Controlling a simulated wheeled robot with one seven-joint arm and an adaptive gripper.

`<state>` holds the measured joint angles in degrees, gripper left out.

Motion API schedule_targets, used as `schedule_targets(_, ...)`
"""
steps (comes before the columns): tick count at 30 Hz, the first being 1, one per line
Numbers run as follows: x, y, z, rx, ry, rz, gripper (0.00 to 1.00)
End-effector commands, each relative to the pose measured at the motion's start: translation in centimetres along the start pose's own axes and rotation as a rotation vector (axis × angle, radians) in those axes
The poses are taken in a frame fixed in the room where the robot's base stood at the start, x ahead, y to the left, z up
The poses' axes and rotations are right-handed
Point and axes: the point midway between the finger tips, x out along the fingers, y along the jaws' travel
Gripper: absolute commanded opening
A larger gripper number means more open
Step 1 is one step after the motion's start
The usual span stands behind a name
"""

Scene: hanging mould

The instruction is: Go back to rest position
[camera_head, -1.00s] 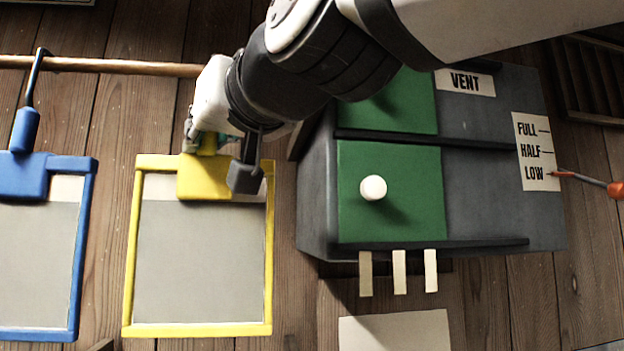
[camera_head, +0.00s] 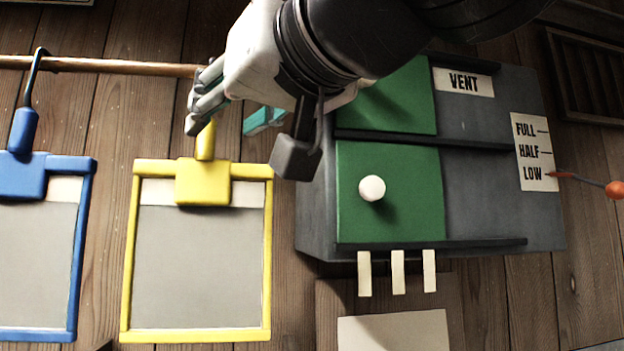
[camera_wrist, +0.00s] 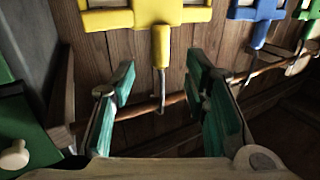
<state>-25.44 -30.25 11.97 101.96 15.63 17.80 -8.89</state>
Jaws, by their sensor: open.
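The yellow-framed mould (camera_head: 196,334) hangs at centre left in the head view, with a grey panel inside its frame. Its yellow handle (camera_head: 205,140) points up towards the wooden rod (camera_head: 110,66). My gripper (camera_head: 228,112) is open around or in front of the top of that handle; the exact depth is unclear. In the wrist view my gripper (camera_wrist: 160,78) has its green-padded fingers spread wide, with nothing held. The yellow handle (camera_wrist: 160,46) and its metal hook on the rod (camera_wrist: 140,107) show between and beyond the fingers. The gripper hides the rod's right end in the head view.
A blue-framed mould (camera_head: 82,240) hangs from the rod at the left. A dark box with green panels (camera_head: 400,215), a white knob (camera_head: 372,188) and a VENT label stands right, close under my arm. A red-tipped pointer (camera_head: 590,181) is at LOW. Plank wall surrounds them.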

Motion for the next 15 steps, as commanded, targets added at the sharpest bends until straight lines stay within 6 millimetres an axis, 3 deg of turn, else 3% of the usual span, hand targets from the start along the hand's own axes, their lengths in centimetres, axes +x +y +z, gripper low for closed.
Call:
schedule_targets(4, -2.5, 0.0, -0.1, 0.000, 0.002, 0.000, 0.42)
schedule_targets(10, -4.0, 0.2, 0.3, 0.000, -0.006, 0.005, 0.42)
schedule_targets(13, -4.0, 1.5, 2.1, 0.003, -0.051, 0.034, 0.42)
schedule_targets(15, -3.9, 3.3, 4.7, 0.007, -0.111, 0.075, 0.42)
